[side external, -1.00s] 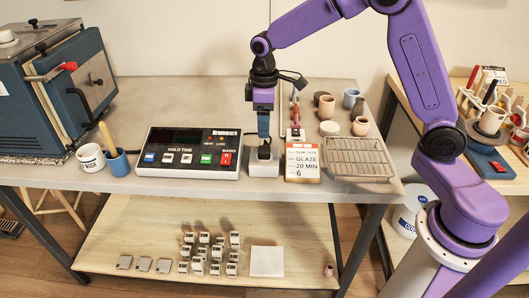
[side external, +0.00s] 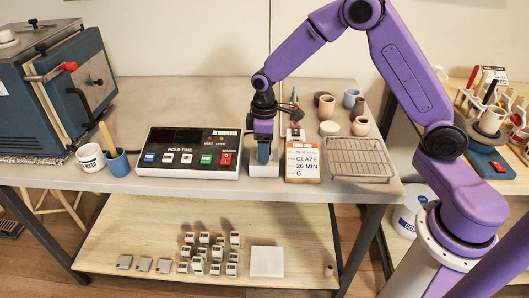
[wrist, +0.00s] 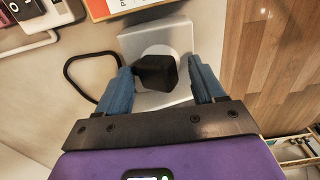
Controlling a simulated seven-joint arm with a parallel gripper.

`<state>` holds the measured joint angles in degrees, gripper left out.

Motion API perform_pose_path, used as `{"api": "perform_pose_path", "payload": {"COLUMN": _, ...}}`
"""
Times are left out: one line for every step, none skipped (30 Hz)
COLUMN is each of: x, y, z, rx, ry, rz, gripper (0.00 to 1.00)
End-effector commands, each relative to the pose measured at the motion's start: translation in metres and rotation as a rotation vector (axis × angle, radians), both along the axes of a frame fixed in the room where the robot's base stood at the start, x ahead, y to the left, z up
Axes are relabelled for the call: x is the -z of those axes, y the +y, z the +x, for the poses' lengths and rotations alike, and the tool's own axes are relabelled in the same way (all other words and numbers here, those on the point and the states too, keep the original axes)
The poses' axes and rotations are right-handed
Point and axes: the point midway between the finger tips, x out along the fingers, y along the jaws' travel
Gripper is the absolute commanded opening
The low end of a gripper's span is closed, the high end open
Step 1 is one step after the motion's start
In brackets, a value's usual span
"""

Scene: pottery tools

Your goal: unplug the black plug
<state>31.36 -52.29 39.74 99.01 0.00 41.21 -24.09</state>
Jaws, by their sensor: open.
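The black plug (wrist: 157,72) sits in a pale socket block (wrist: 181,33) in the wrist view. A dark cable (wrist: 68,72) loops out to the left of it. My gripper (wrist: 159,74) is open, with one blue finger on each side of the plug and gaps visible between the fingers and plug. In the side external view my gripper (side external: 263,153) points straight down over the socket block (side external: 262,170) near the table's front edge. Its fingers hide the plug there.
A control box (side external: 187,152) stands just left of my gripper. A glaze card (side external: 303,161) stands close on the right, with a wire rack (side external: 360,157) beyond. Cups (side external: 326,106) are behind. The table's front edge is close.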

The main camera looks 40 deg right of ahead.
Motion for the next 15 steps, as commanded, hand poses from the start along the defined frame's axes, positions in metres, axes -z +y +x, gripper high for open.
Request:
{"api": "perform_pose_path", "payload": {"x": 0.0026, "y": -0.0003, "z": -0.0003, "rx": 0.0, "ry": 0.001, "rz": 0.0, "gripper": 0.68}}
{"api": "perform_pose_path", "payload": {"x": 0.0035, "y": -0.0004, "z": -0.0004, "rx": 0.0, "ry": 0.001, "rz": 0.0, "gripper": 0.68}}
{"api": "perform_pose_path", "payload": {"x": 0.0044, "y": -0.0003, "z": -0.0004, "rx": 0.0, "ry": 0.002, "rz": -0.001, "gripper": 0.68}}
{"api": "perform_pose_path", "payload": {"x": 0.0049, "y": -0.0004, "z": -0.0005, "rx": 0.0, "ry": 0.002, "rz": -0.001, "gripper": 0.68}}
{"api": "perform_pose_path", "payload": {"x": 0.0052, "y": -0.0004, "z": -0.0005, "rx": 0.0, "ry": 0.002, "rz": -0.001, "gripper": 0.68}}
{"api": "perform_pose_path", "payload": {"x": 0.0056, "y": -0.0004, "z": -0.0006, "rx": 0.0, "ry": 0.002, "rz": -0.001, "gripper": 0.68}}
{"api": "perform_pose_path", "payload": {"x": 0.0057, "y": -0.0004, "z": -0.0006, "rx": 0.0, "ry": 0.002, "rz": -0.001, "gripper": 0.68}}
{"api": "perform_pose_path", "payload": {"x": 0.0058, "y": -0.0004, "z": -0.0007, "rx": 0.0, "ry": 0.002, "rz": -0.001, "gripper": 0.68}}
{"api": "perform_pose_path", "payload": {"x": 0.0059, "y": -0.0004, "z": -0.0008, "rx": 0.0, "ry": 0.002, "rz": -0.001, "gripper": 0.68}}
{"api": "perform_pose_path", "payload": {"x": 0.0059, "y": -0.0004, "z": -0.0008, "rx": 0.0, "ry": 0.003, "rz": -0.001, "gripper": 0.68}}
{"api": "perform_pose_path", "payload": {"x": 0.006, "y": -0.0004, "z": -0.0009, "rx": 0.0, "ry": 0.004, "rz": -0.001, "gripper": 0.68}}
{"api": "perform_pose_path", "payload": {"x": 0.0061, "y": -0.0004, "z": -0.001, "rx": 0.0, "ry": 0.004, "rz": -0.001, "gripper": 0.68}}
{"api": "perform_pose_path", "payload": {"x": 0.0061, "y": -0.0004, "z": -0.0011, "rx": 0.0, "ry": 0.004, "rz": -0.001, "gripper": 0.68}}
{"api": "perform_pose_path", "payload": {"x": 0.0062, "y": -0.0004, "z": -0.0011, "rx": 0.0, "ry": 0.004, "rz": -0.001, "gripper": 0.68}}
{"api": "perform_pose_path", "payload": {"x": 0.0063, "y": -0.0005, "z": -0.0012, "rx": 0.0, "ry": 0.004, "rz": -0.001, "gripper": 0.68}}
